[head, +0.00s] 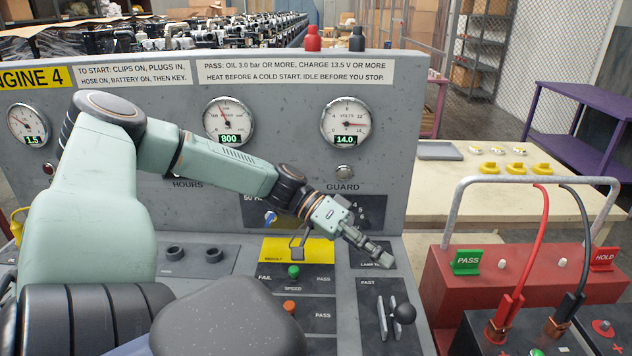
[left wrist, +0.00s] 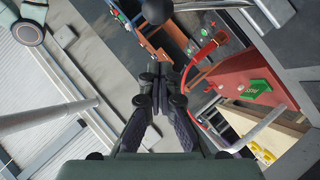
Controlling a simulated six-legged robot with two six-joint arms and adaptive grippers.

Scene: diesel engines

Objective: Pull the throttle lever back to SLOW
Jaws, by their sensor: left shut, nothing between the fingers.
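The throttle lever has a round black knob (head: 404,314) and stands in a slotted dark plate (head: 369,325) marked FAST at its far end. I cannot read a SLOW mark, and how far along the slot the lever sits is hard to tell. My left gripper (head: 386,260) is shut and empty. It hangs above the console, beyond the knob in the head view and apart from it. In the left wrist view the shut fingertips (left wrist: 160,72) point towards the black knob (left wrist: 157,10) at the top edge, with a gap between. My right gripper is not in view.
A yellow-marked panel (head: 297,250) with a small wire guard lies left of the gripper. Green (head: 293,271) and orange (head: 289,307) buttons sit left of the lever. A red tester box (head: 530,285) with PASS and HOLD flags and a cabled battery stand to the right.

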